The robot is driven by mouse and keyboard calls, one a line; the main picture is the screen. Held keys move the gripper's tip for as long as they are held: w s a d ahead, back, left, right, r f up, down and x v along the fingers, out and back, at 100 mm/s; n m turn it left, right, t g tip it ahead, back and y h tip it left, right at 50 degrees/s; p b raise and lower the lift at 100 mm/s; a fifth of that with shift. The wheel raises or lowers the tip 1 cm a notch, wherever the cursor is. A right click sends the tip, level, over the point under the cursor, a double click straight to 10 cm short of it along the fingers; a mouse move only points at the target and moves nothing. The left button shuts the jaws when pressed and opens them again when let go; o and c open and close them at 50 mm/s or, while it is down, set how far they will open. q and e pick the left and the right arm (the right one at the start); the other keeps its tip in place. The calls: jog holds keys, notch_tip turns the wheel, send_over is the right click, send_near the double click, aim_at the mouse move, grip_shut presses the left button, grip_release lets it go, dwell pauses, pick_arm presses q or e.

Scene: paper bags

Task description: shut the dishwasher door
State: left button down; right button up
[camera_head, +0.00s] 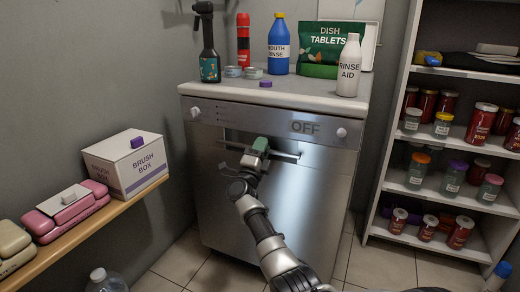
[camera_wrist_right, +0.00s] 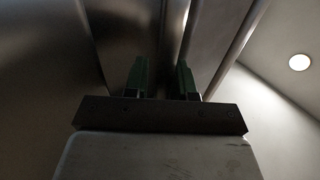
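The dishwasher (camera_head: 275,205) stands in the middle of the head view, under a white top. Its steel door looks upright and in line with the control panel (camera_head: 230,113); I cannot tell whether a small gap is left. A horizontal bar handle (camera_head: 286,158) crosses the upper part of the door. My right gripper (camera_head: 260,146) is at the middle of this handle and hides part of it. In the right wrist view its two green fingers (camera_wrist_right: 162,78) stand apart, with steel surfaces beyond them. I see nothing clearly held. My left gripper is not in view.
Bottles and a green tablets pouch (camera_head: 328,50) stand on the white top (camera_head: 290,92). An open shelf (camera_head: 375,185) with several jars is close on the right. A wooden ledge (camera_head: 85,235) with a brush box (camera_head: 125,165) is on the left. A clear bottle (camera_head: 105,282) stands at lower left.

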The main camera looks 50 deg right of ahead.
jog(key=shift+o, duration=1)
jog(key=shift+f, duration=0.15)
jog(key=shift+a, duration=0.1)
jog(key=shift+a+f, duration=0.1)
jog(key=shift+a, duration=0.05)
jog(key=p+v, duration=0.2)
jog(key=v, duration=0.8)
jog(key=shift+s+a, duration=0.1)
